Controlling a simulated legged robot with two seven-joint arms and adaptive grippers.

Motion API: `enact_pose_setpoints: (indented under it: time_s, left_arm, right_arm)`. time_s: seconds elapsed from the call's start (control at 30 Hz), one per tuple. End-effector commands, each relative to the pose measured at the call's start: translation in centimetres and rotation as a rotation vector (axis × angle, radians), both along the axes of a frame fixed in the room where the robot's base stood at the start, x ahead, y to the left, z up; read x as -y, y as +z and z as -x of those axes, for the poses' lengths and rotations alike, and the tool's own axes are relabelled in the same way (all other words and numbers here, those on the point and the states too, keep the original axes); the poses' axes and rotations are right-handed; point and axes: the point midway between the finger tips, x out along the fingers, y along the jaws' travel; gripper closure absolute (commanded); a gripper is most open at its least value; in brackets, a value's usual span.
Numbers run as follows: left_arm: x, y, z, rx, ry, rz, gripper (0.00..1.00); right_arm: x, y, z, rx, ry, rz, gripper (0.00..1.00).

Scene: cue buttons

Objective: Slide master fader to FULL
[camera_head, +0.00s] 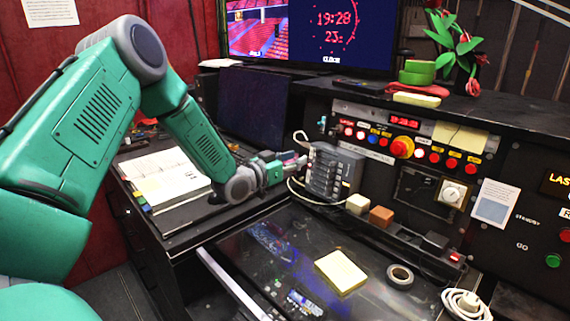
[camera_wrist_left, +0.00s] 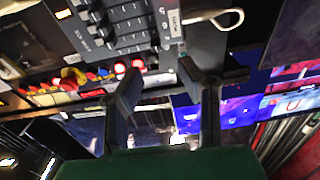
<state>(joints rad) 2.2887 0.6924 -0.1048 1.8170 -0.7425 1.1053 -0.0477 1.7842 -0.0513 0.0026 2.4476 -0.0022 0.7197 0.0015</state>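A grey fader box (camera_head: 328,170) with several sliders stands at the left end of the control panel. It also shows at the top of the left wrist view (camera_wrist_left: 118,28), with a pale labelled strip (camera_wrist_left: 168,18) along one side. Which slider is the master, and its setting, I cannot make out. My left gripper (camera_head: 292,164) is at the left side of the fader box in the head view; contact cannot be told. In the left wrist view its two fingers (camera_wrist_left: 162,78) are spread apart, with nothing held between them. My right gripper is not in view.
A panel of red and yellow buttons (camera_head: 402,147) lies right of the fader box. A white cable (camera_head: 303,190) loops beside the box. Wood blocks (camera_head: 381,217), a yellow notepad (camera_head: 340,272) and a tape roll (camera_head: 400,276) lie in front. An open binder (camera_head: 165,178) lies left.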

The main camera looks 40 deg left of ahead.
Motion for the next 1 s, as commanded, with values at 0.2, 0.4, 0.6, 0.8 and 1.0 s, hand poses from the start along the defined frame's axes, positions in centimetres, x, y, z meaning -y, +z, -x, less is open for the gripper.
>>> enact_pose_setpoints:
  time_s: [0.2,0.4,0.6,0.8,1.0]
  left_arm:
    - [-0.5,-0.2,3.5,-0.002,0.001,0.002,0.67]
    - [-0.5,-0.2,4.5,-0.001,0.001,0.001,0.67]
    - [-0.4,-0.1,4.5,-0.001,0.001,0.0,0.67]
    - [-0.5,-0.1,4.5,-0.001,0.001,0.0,0.67]
    - [-0.5,0.3,4.5,-0.001,0.001,0.001,0.67]
  right_arm:
    - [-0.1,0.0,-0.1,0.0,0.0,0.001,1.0]
    - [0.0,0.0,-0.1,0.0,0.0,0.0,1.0]
    - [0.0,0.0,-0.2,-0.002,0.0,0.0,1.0]
    - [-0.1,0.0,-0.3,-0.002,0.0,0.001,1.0]
    - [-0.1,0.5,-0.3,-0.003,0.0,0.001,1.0]
